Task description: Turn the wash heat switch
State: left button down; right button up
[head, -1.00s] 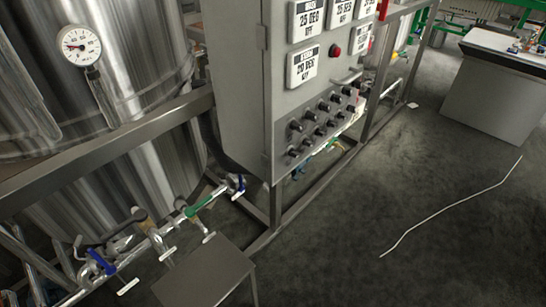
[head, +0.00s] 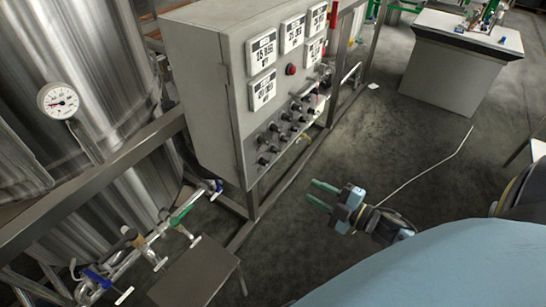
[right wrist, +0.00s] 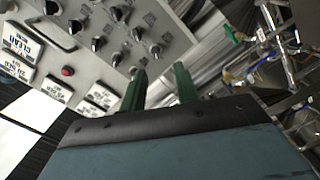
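A grey control cabinet (head: 205,85) stands left of centre in the head view. Its front panel bears rows of black rotary knobs (head: 274,127). The knobs also show at the upper left of the right wrist view (right wrist: 118,14). Their labels are too small to read, so I cannot tell which one is the wash heat switch. My right gripper (head: 312,192) is open and empty, to the right of the cabinet and apart from it. Its two green fingers show in the right wrist view (right wrist: 161,70) with a clear gap between them. My left gripper is not in view.
Several white displays (head: 263,53) and a red button (head: 291,69) are above the knobs. A steel tank with a gauge (head: 58,100) stands left. Pipes with valves (head: 150,245) and a small grey table (head: 195,272) are below. Floor right of the cabinet is mostly clear.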

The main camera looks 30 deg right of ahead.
aim_at(268, 164)
jog(key=shift+n+y, duration=0.5)
jog(key=x, duration=0.4)
jog(key=r+x, duration=0.1)
jog(key=x, duration=0.4)
jog(key=r+x, duration=0.1)
jog(key=x, duration=0.3)
jog(key=shift+w+a, duration=0.25)
jog(key=shift+a, duration=0.05)
grip_shut()
